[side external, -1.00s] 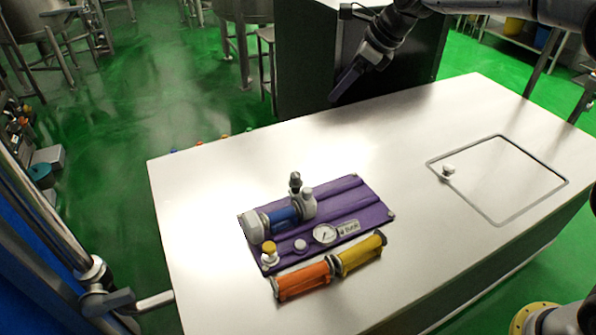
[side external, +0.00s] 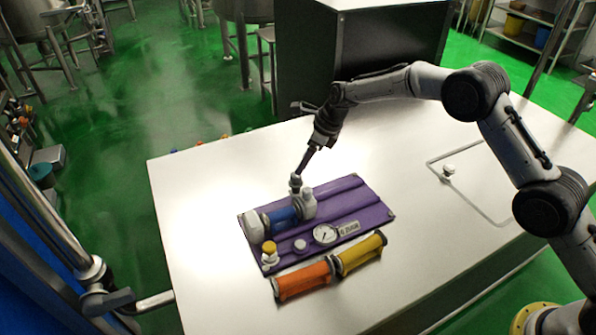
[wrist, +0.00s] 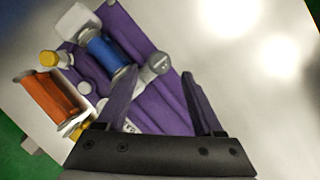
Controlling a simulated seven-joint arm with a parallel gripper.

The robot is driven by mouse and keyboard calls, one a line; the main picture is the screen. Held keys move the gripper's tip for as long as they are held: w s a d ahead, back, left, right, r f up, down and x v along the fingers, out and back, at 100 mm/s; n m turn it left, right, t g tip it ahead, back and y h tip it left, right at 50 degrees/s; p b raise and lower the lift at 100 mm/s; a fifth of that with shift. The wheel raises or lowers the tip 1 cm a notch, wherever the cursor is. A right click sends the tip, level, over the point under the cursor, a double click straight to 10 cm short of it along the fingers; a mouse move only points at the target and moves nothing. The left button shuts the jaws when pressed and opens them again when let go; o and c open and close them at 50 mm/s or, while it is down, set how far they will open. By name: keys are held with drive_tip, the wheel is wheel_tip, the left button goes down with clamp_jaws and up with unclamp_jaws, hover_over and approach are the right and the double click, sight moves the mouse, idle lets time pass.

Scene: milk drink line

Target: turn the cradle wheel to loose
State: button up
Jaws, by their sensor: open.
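The purple cradle panel (side external: 352,199) lies on the white table and carries a blue cylinder (side external: 283,217) with a white end cap (side external: 251,227). At the cylinder's other end stands a pale grey fitting (side external: 308,206) with a dark-stemmed, round-topped part (side external: 295,181). I cannot tell for certain which part is the cradle wheel. My gripper (side external: 302,168) points down with its fingertips close to that round top; contact cannot be told. In the wrist view my gripper (wrist: 159,73) is open, its fingers on either side of a round grey knob (wrist: 157,64).
The panel also bears a yellow knob (side external: 269,247), a white knob (side external: 300,245) and a dial gauge (side external: 325,234). An orange cylinder (side external: 303,281) and a yellow cylinder (side external: 361,253) lie along its front edge. A square hatch (side external: 483,203) is at the right. The table's left part is clear.

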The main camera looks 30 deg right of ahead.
sight(296, 177)
drive_tip(key=shift+x, duration=2.7)
clamp_jaws()
